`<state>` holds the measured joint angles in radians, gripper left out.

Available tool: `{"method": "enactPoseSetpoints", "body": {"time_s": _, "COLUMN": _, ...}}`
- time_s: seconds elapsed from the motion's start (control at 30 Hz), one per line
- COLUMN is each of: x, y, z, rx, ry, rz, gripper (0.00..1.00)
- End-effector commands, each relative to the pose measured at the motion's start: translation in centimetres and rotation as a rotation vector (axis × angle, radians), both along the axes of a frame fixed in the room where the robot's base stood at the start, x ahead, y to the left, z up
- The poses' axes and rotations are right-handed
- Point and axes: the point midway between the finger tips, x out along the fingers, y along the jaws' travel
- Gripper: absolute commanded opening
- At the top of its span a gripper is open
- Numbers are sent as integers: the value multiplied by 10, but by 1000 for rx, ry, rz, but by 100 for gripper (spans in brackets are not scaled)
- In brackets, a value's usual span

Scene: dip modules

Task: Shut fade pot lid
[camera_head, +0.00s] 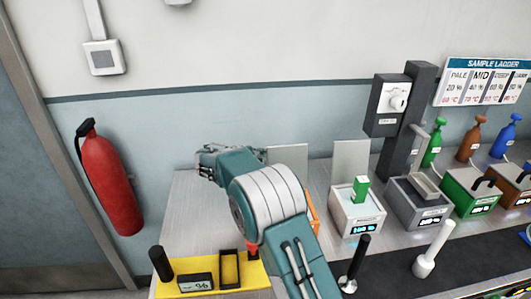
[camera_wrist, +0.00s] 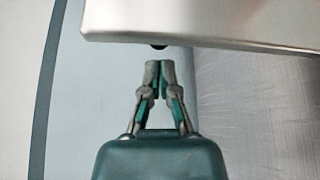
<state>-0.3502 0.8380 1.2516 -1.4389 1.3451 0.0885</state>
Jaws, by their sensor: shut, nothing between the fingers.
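A pale metal lid (camera_head: 289,158) stands raised behind my arm in the head view. The orange pot body (camera_head: 312,212) below it is mostly hidden by my arm. I cannot read a label to tell whether this is the fade pot. In the wrist view a flat metal plate (camera_wrist: 215,22), likely this lid, crosses the top, with a dark knob (camera_wrist: 158,46) partly showing at its lower edge. My gripper (camera_wrist: 158,66) is shut and empty, its tips just short of the plate's edge. In the head view my gripper (camera_head: 248,154) is left of the lid.
A white pot (camera_head: 356,218) with a green block and a second raised lid (camera_head: 351,160) stands to the right. Further right are a grey box (camera_head: 417,209) and a green box (camera_head: 470,196). A yellow mat (camera_head: 205,290) with small items lies in front. The bench's back left is clear.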

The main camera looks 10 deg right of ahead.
Motion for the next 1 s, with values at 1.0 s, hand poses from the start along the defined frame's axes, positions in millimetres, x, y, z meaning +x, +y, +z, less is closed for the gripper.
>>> {"method": "enactPoseSetpoints", "body": {"time_s": 1.0, "x": -20, "y": -2, "z": 18, "rx": 1, "ry": -220, "rz": 0, "gripper": 0}}
